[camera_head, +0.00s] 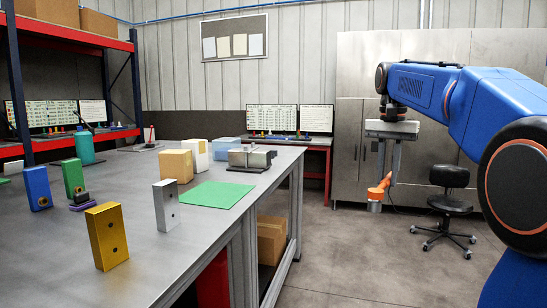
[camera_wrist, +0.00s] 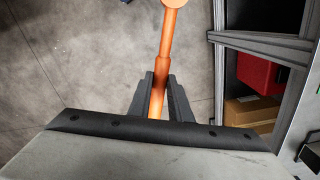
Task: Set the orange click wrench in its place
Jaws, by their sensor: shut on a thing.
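The orange click wrench (camera_head: 379,190) hangs in my gripper (camera_head: 388,178) in the head view, to the right of the workbench and above the open floor. A grey, cylinder-like part shows at its lower end. In the wrist view the orange shaft (camera_wrist: 167,45) runs up the picture from between the dark fingers of my gripper (camera_wrist: 160,90), which are shut on it. Its round end is cut off by the top edge. No place for the wrench can be made out for certain.
The grey workbench (camera_head: 140,245) carries a green mat (camera_head: 215,195), a yellow block (camera_head: 107,236), a silver block (camera_head: 166,205), a metal fixture (camera_head: 251,158) and several other blocks. A black swivel chair (camera_head: 449,205) stands on the right. Open floor lies between chair and bench.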

